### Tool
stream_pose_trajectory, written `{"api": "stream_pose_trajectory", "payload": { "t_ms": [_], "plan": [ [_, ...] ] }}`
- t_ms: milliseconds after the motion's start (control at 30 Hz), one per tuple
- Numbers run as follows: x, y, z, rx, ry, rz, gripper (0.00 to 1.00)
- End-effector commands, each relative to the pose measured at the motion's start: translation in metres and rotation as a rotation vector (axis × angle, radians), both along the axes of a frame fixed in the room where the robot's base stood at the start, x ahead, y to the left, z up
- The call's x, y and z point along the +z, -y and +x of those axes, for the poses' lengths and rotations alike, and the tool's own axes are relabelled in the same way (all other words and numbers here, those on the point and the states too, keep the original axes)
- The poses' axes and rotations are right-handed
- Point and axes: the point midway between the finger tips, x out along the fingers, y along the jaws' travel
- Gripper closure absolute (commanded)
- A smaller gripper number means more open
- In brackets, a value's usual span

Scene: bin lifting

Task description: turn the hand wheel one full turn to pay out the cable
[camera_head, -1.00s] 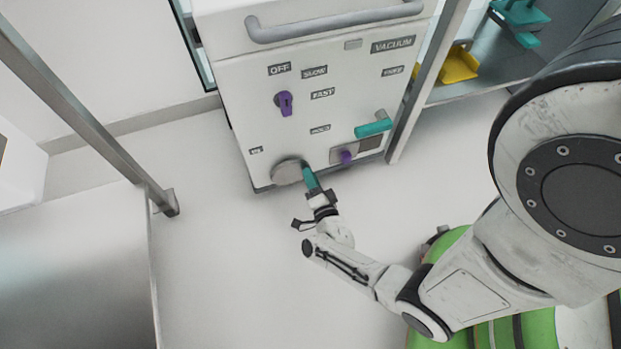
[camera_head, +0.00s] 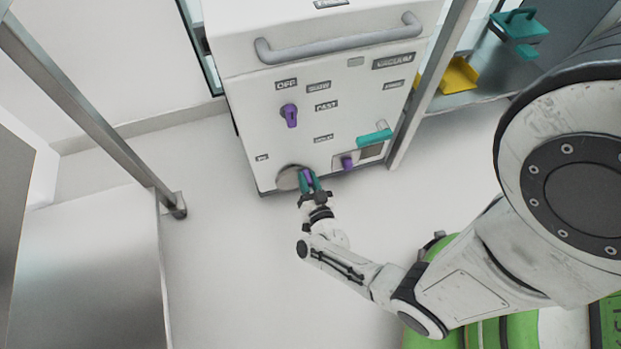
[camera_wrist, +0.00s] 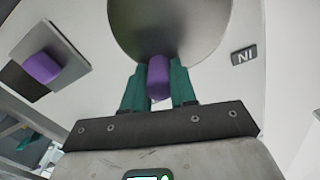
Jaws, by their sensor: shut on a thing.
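The hand wheel is a round grey metal disc (camera_head: 288,178) low on the front of the white cabinet (camera_head: 250,110). It also fills the top of the wrist view (camera_wrist: 170,25). A purple handle (camera_wrist: 159,78) stands out from the wheel's lower part. My gripper (camera_head: 309,180) has teal fingers, one on each side of the purple handle, and is shut on it. In the wrist view my gripper (camera_wrist: 159,85) points up at the wheel. No cable is visible.
A purple knob (camera_head: 289,115) sits under the OFF label. A teal lever (camera_head: 374,136) and a second purple knob (camera_head: 347,162) are right of the wheel. A metal post (camera_head: 425,90) stands beside the cabinet. A steel table (camera_head: 90,270) is at left; the floor between is clear.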

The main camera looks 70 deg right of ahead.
Motion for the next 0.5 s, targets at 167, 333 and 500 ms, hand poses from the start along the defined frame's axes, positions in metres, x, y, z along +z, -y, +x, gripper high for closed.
{"api": "stream_pose_trajectory", "payload": {
  "t_ms": [167, 333, 500],
  "plan": [
    [0.0065, 0.0, 0.0, -0.011, -0.067, -0.062, 1.0],
    [0.0078, -0.0012, 0.0021, -0.011, -0.107, -0.095, 1.0],
    [0.0082, -0.0019, 0.0031, -0.01, -0.124, -0.109, 1.0]
  ]
}}
